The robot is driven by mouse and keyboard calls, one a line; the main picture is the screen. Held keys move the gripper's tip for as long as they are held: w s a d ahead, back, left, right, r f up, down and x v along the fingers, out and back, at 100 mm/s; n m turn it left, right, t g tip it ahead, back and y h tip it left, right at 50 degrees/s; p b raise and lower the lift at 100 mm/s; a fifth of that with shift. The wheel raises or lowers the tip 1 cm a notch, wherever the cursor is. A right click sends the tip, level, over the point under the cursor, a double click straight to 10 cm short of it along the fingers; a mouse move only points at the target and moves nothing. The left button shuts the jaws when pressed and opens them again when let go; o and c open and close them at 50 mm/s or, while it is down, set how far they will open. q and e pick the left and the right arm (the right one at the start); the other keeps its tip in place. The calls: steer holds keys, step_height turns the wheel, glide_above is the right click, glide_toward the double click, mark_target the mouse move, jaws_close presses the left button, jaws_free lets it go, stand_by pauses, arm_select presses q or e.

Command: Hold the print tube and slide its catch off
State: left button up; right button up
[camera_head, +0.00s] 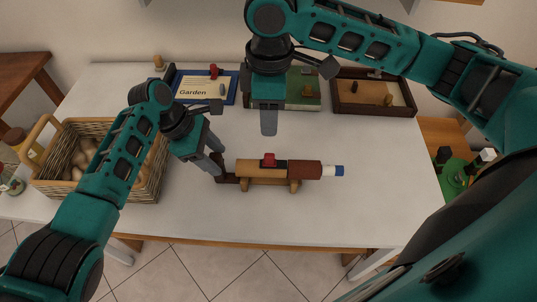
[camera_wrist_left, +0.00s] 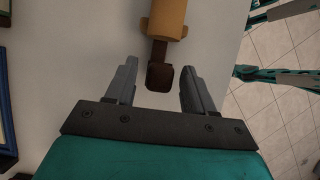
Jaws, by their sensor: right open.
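The print tube (camera_head: 258,170) lies horizontally on the white table, on a wooden stand (camera_head: 270,185) with short feet. It has a tan body, a dark brown right section and a white and blue right tip. A small red catch (camera_head: 268,159) sits on top of it. A dark brown block (camera_head: 222,181) is at its left end; in the left wrist view the block (camera_wrist_left: 160,76) lies between my left fingers, with gaps on both sides. My left gripper (camera_head: 216,166) is open there. My right gripper (camera_head: 268,130) points down above the table behind the tube, empty; its fingers overlap in view.
A wicker basket (camera_head: 150,190) with round brown items stands at the left. Along the back are a blue-framed "Garden" board (camera_head: 232,97), a green board (camera_head: 302,88) and a dark-framed tray (camera_head: 345,110). The table is clear right and in front of the tube.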

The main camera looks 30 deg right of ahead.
arm_select(q)
steer(key=shift+o, duration=0.7)
steer(key=v, duration=1.2)
